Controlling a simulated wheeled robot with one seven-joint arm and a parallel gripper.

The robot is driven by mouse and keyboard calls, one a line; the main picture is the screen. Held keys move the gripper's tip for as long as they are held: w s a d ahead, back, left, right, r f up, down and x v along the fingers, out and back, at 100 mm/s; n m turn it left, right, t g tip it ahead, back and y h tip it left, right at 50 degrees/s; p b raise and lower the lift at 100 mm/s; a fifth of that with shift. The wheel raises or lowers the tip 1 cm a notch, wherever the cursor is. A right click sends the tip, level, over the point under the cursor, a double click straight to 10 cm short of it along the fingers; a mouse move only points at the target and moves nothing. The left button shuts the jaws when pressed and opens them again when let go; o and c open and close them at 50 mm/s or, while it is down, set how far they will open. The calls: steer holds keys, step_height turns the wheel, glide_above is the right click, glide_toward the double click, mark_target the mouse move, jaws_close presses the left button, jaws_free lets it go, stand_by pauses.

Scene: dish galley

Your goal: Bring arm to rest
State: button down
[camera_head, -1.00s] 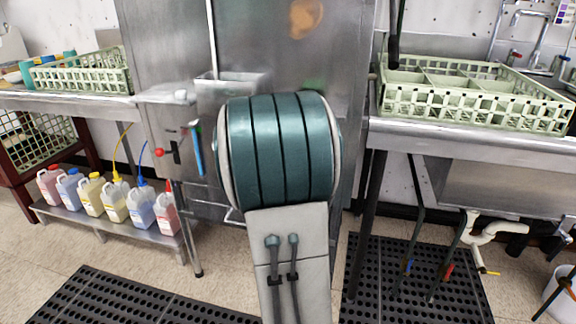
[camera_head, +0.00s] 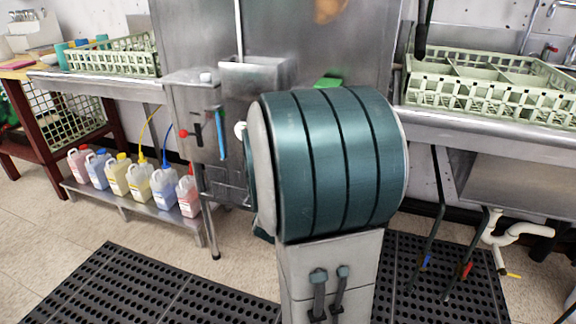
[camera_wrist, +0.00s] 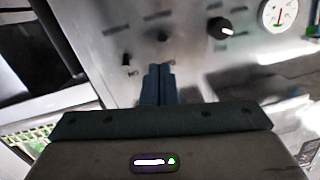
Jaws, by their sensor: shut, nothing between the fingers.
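My gripper (camera_wrist: 158,84) shows in the wrist view with its two dark fingers together, shut and empty. It points toward a steel panel (camera_wrist: 190,45) with dark knobs and a round gauge (camera_wrist: 283,14); I cannot tell the distance between them. In the head view my own teal and grey arm link fills the middle and hides the gripper. The link stands in front of the large steel machine (camera_head: 200,40).
Green dish racks stand on the left counter (camera_head: 118,56) and the right counter (camera_head: 490,85). Several bottles (camera_head: 137,182) stand on a low shelf at left. Black perforated mats (camera_head: 150,290) lie on the floor. Pipes and a sink (camera_head: 500,180) are at right.

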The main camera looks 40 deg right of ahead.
steer(key=w+a+r+n+y+p, duration=0.1)
steer(key=a+r+n+y+p, duration=0.3)
steer(key=a+r+y+p, duration=0.45)
steer(key=w+a+r+n+y+p, duration=0.1)
steer(key=a+r+n+y+p, duration=0.3)
steer(key=a+p, duration=0.55)
steer(key=s+a+r+n+g+p, duration=0.2)
steer(key=s+a+r+g+p, duration=0.1)
steer(key=s+r+p, duration=0.3)
steer(key=s+a+r+n+g+y+p, duration=0.1)
steer(key=s+a+r+g+p, duration=0.3)
steer(key=s, duration=0.6)
step_height(320, 180, up, 3)
steer(key=a+n+p, duration=0.1)
steer(key=a+p, duration=0.1)
steer(key=shift+s+a+n, duration=0.2)
steer(key=shift+a+n, duration=0.1)
